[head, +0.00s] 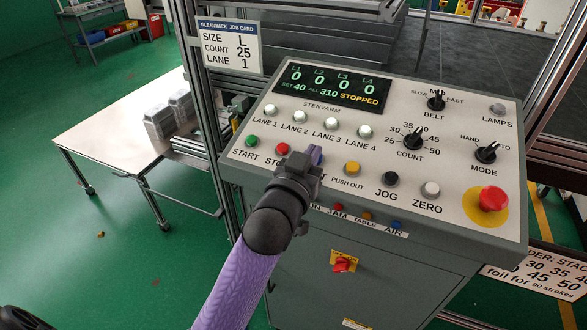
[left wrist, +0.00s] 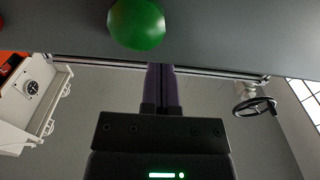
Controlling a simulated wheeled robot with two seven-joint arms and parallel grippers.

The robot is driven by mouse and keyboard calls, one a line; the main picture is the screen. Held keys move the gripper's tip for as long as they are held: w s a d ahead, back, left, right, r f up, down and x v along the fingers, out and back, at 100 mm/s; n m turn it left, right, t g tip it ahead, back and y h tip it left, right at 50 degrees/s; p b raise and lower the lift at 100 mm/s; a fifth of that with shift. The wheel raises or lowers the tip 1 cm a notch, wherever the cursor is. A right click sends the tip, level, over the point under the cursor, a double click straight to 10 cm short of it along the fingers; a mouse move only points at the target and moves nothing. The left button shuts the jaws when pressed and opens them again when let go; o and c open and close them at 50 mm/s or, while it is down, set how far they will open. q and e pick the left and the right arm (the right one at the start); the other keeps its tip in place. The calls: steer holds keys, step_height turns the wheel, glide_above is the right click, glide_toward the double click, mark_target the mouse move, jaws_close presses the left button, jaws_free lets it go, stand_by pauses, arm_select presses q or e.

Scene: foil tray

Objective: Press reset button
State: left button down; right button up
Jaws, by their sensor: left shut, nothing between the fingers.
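The control panel (head: 375,140) has a row of buttons along its front. The green START button (head: 250,141), red STOP button (head: 282,149) and yellow PUSH OUT button (head: 352,168) show. My left gripper (head: 315,154) is shut and empty, over the stretch between STOP and PUSH OUT. It hides the button there and most of its label, so I cannot see the reset button or tell whether the fingertips touch it. In the left wrist view the shut purple fingers (left wrist: 162,86) lie below a round green button (left wrist: 137,23). My right gripper is not in view.
A black JOG button (head: 390,179), a white ZERO button (head: 430,189) and a red mushroom button (head: 493,199) lie to the right. Selector knobs and a display reading STOPPED (head: 332,88) sit higher. A job card (head: 229,45) hangs at the left.

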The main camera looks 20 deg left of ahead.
arm_select(q)
steer(key=s+r+b, duration=0.1)
steer(key=s, duration=0.9)
steer(key=shift+s+d+r, duration=0.2)
steer(key=shift+s+r, duration=0.1)
steer(key=shift+s, duration=0.1)
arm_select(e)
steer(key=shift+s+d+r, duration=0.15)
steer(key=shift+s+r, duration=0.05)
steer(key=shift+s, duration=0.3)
